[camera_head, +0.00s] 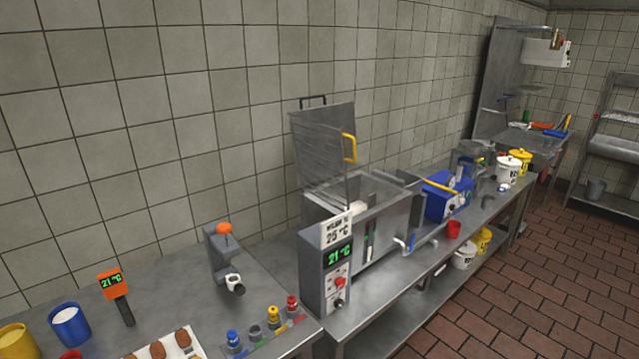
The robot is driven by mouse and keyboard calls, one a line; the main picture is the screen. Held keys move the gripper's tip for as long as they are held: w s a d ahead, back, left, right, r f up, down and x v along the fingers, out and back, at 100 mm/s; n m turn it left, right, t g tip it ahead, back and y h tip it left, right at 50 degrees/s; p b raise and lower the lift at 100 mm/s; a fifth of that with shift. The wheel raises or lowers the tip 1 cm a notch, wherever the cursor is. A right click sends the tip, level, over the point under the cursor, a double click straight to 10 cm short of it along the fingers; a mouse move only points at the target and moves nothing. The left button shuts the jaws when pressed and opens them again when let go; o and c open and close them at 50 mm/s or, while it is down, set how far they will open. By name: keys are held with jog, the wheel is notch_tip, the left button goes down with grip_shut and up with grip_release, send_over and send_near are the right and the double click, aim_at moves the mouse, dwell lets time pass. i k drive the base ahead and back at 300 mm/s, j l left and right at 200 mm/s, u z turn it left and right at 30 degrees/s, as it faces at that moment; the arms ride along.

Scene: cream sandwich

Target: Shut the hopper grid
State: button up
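The hopper grid (320,158) is a grey mesh lid that stands raised, nearly upright, at the back of a steel hopper (385,226). A yellow handle (349,148) sits on the right side of the grid. The hopper stands on the steel counter against the tiled wall, and its top is open. Some pale content (357,207) shows inside, partly hidden by the front panel. My gripper is not in view.
A control box (338,278) with a "21 °C" display stands at the hopper's near end. A blue motor unit (450,200) and a red cup (453,229) are to its right. A grey stand with an orange knob (224,229) is to the left. The brick-red floor (520,290) in front is clear.

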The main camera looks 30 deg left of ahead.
aim_at(342, 134)
jog(key=u, duration=1.25)
